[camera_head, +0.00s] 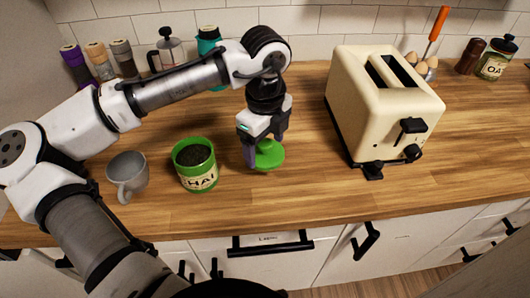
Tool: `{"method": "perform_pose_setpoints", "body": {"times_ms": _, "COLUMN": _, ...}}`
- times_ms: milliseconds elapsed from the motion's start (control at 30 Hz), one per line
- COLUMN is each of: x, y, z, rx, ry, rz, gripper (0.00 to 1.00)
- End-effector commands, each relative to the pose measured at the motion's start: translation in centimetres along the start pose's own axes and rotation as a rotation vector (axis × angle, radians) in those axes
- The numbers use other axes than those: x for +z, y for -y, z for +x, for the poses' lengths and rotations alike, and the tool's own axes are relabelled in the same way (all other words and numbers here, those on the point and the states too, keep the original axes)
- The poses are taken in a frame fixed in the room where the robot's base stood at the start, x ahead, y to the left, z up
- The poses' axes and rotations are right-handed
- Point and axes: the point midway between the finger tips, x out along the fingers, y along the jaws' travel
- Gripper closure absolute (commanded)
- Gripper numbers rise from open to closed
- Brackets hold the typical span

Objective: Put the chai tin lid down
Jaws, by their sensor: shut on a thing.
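The green chai tin lid (268,157) is at the counter, right of the tin, with its knob up between my fingers. My gripper (262,148) points down and is shut on the lid's knob. The lid looks level and at or just above the wood; I cannot tell if it touches. The green chai tin (200,179) stands upright and uncovered to the left, with dark contents showing. Part of the lid is hidden behind my fingers.
A grey mug (127,175) stands left of the tin. A cream toaster (378,105) stands to the right. Spice jars (98,62), a French press (167,50) and a teal container (208,42) stand along the back wall. The counter (305,185) is clear in front of the lid.

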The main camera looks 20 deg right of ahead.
Motion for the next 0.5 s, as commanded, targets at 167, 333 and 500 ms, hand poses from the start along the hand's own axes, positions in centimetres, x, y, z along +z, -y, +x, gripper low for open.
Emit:
{"method": "perform_pose_setpoints", "body": {"times_ms": 167, "x": 0.0, "y": 0.0, "z": 2.1, "rx": 0.001, "ry": -0.001, "rz": 0.0, "gripper": 0.45}}
{"method": "perform_pose_setpoints", "body": {"times_ms": 333, "x": 0.0, "y": 0.0, "z": 3.8, "rx": 0.0, "ry": 0.0, "rz": 0.001, "gripper": 0.45}}
{"method": "perform_pose_setpoints", "body": {"times_ms": 500, "x": 0.0, "y": 0.0, "z": 4.0, "rx": -0.001, "ry": 0.0, "rz": 0.0, "gripper": 0.45}}
